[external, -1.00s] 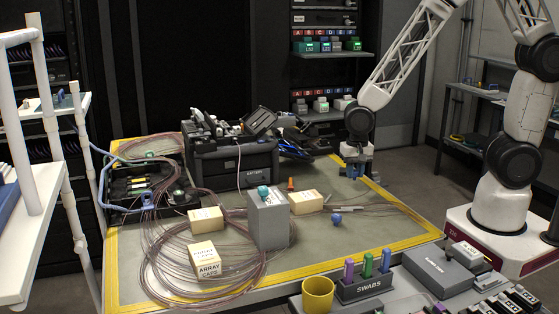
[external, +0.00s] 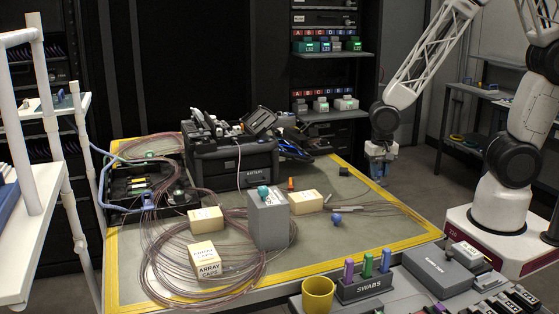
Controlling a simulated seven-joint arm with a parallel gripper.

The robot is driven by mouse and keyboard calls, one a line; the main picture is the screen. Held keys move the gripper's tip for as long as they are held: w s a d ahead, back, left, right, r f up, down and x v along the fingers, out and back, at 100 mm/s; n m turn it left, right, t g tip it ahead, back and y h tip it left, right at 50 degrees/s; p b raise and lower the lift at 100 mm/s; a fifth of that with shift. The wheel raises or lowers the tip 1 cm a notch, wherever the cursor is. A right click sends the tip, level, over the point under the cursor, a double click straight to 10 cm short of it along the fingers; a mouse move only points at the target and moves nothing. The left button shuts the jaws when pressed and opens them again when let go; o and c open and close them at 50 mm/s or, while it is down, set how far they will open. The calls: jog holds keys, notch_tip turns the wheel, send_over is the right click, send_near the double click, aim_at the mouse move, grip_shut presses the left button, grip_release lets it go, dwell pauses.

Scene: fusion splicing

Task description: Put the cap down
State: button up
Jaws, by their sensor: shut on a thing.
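My gripper (external: 378,176) is at the back right edge of the work mat, pointing down beyond the yellow border. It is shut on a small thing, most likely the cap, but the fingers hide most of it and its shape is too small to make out. A small dark piece (external: 343,171) lies on the mat to the left of my gripper, apart from it. A box labelled ARRAY CAPS (external: 208,267) stands at the front left of the mat.
A grey block (external: 267,222) with a teal piece (external: 263,191) on top stands mid-mat, near beige boxes (external: 306,202), an orange piece (external: 291,184) and a blue piece (external: 336,218). Coiled fibres (external: 165,270) cover the left. The black splicer (external: 235,155) stands behind. The right of the mat (external: 385,240) is mostly clear.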

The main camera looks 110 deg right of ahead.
jog(key=shift+w, duration=0.15)
dwell(0.5)
jog(key=shift+w+a+r+n, duration=0.15)
jog(key=shift+w+r+n, duration=0.1)
jog(key=shift+w+n, duration=0.25)
jog(key=w+a+r+n, duration=0.4)
jog(key=w+n, duration=0.2)
jog(key=w, duration=0.1)
jog(key=w+a+r+n, duration=0.4)
jog(key=w+a+n, duration=0.1)
jog(key=w+n, duration=0.2)
jog(key=w+a+r+n, duration=0.4)
jog(key=w+a+n, duration=0.1)
jog(key=w, duration=0.4)
jog(key=shift+a+r+n, duration=0.25)
jog(key=shift+r+n, duration=0.15)
jog(key=shift+n, duration=0.3)
send_over(276, 196)
jog(key=shift+a+f, duration=0.1)
jog(key=shift+f, duration=0.65)
